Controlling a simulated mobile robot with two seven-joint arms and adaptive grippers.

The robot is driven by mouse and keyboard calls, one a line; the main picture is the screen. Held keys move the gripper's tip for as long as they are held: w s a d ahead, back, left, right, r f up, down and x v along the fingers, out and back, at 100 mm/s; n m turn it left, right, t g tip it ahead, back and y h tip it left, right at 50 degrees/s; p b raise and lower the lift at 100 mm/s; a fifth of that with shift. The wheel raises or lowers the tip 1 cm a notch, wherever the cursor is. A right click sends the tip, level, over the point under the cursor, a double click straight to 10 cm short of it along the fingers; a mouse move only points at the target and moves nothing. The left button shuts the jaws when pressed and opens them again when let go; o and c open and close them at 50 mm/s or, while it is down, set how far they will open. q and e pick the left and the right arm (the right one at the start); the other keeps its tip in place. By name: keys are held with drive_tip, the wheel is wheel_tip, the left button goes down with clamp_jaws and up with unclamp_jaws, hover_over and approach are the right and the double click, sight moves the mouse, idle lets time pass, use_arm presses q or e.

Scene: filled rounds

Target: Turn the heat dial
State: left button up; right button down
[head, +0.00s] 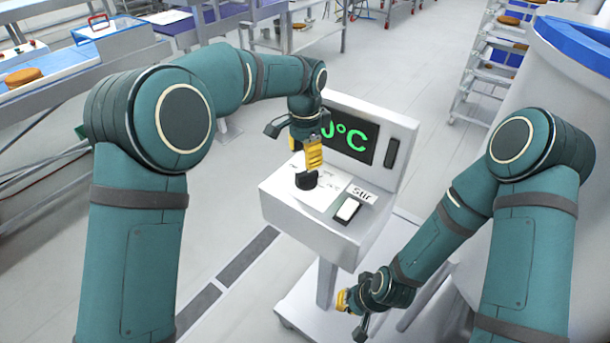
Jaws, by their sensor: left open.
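The heat dial (310,181) is a small black knob on the sloped top of a white control box (315,235). My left gripper (312,160) has yellow fingers that point down right above the dial. It is open; whether a finger touches the dial I cannot tell. The gripper partly covers the box's display (357,143), which shows green characters ending in "0°C". My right gripper (347,302) hangs low beside the box's stand, away from the dial; its fingers are too small and turned to read.
A white switch (347,209) and a "Stir" label (362,194) sit right of the dial. A large white vat with a blue rim (575,42) stands at the right. Tables and a conveyor line the left. Racks with brown rounds (507,38) stand behind. Floor left of the box is clear.

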sight(305, 173)
use_arm(q)
wheel_tip(305, 173, down, 7)
drive_tip(key=shift+w+f, duration=0.15)
drive_tip(key=shift+o, duration=0.2)
clamp_jaws()
